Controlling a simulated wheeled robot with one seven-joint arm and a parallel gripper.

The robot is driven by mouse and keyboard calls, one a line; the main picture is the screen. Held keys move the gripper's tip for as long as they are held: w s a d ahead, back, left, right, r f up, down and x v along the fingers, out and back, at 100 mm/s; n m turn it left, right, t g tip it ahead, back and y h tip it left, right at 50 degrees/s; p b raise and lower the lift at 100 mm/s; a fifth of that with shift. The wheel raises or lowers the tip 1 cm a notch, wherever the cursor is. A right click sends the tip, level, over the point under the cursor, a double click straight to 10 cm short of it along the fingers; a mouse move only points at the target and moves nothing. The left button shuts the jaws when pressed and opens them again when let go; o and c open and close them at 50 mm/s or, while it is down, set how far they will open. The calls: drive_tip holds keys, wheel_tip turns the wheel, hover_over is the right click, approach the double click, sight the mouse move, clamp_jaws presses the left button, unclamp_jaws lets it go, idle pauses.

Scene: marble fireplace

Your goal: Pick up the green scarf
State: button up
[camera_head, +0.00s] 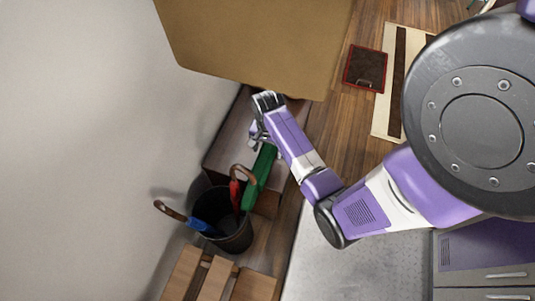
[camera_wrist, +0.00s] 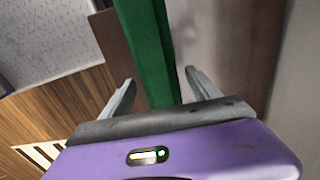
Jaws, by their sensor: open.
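The green scarf (camera_head: 259,176) is a long green strip in the head view, lying along a low brown wooden piece beside the bin. In the wrist view the green scarf (camera_wrist: 150,45) runs from the top edge down between my two fingers and goes out of sight behind the gripper's body. My gripper (camera_head: 254,139) is at the upper end of the scarf in the head view. In the wrist view my gripper (camera_wrist: 160,80) is open, with one finger on each side of the scarf. Whether the fingers touch it I cannot tell.
A dark bin (camera_head: 234,238) holds a red umbrella (camera_head: 235,193) and a blue one (camera_head: 202,227) with curved handles. Wooden slats (camera_head: 213,279) lie below it. A large tan panel (camera_head: 255,40) is above. A red-edged mat (camera_head: 365,67) lies on the wooden floor.

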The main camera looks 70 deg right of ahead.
drive_tip(key=shift+f, duration=0.95)
clamp_jaws()
drive_tip(key=shift+r, duration=0.15)
